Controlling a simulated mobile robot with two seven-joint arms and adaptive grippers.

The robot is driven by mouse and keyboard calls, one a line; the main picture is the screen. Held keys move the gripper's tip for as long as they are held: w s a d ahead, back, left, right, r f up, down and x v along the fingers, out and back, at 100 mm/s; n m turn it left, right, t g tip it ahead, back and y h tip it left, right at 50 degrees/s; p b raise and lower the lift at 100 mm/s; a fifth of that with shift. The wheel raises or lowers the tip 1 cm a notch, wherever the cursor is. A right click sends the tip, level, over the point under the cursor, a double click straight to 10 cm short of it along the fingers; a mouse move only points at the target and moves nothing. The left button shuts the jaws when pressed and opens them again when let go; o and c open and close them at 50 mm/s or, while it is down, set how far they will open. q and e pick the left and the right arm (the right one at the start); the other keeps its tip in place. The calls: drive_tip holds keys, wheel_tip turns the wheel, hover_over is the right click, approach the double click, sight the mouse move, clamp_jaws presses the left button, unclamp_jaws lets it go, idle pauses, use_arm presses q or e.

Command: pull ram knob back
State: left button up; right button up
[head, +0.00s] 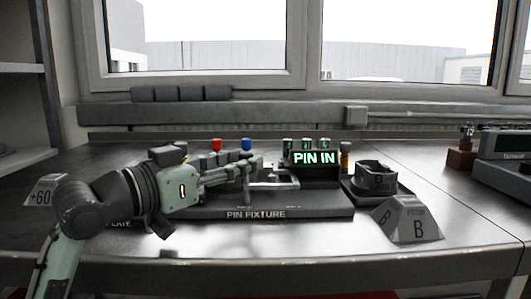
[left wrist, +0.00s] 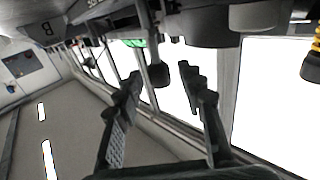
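The pin fixture (head: 290,212) sits on the metal bench, with a lit green "PIN IN" display (head: 315,157) at its back right. My left gripper (head: 258,165) reaches in from the left over the fixture, beside a pale metal bar (head: 272,186). In the left wrist view its two fingers (left wrist: 158,92) are spread apart. A dark rounded knob (left wrist: 159,74), which looks like the ram knob, shows in the gap between the fingertips; I cannot tell whether they touch it. In the head view the gripper hides the knob. My right gripper is out of view.
A red knob (head: 216,145) and a blue knob (head: 247,144) stand behind the gripper. A dark round holder (head: 376,176) and a block marked B (head: 409,220) are at the right. A "+60" block (head: 42,191) is at the left.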

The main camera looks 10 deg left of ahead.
use_arm(q)
drive_tip(key=x, duration=0.4)
drive_tip(key=shift+w+d, duration=0.5)
drive_tip(key=shift+w, duration=0.25)
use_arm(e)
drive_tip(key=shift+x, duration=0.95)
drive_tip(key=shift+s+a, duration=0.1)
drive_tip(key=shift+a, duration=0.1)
use_arm(q)
drive_tip(key=shift+c, duration=0.7)
clamp_jaws()
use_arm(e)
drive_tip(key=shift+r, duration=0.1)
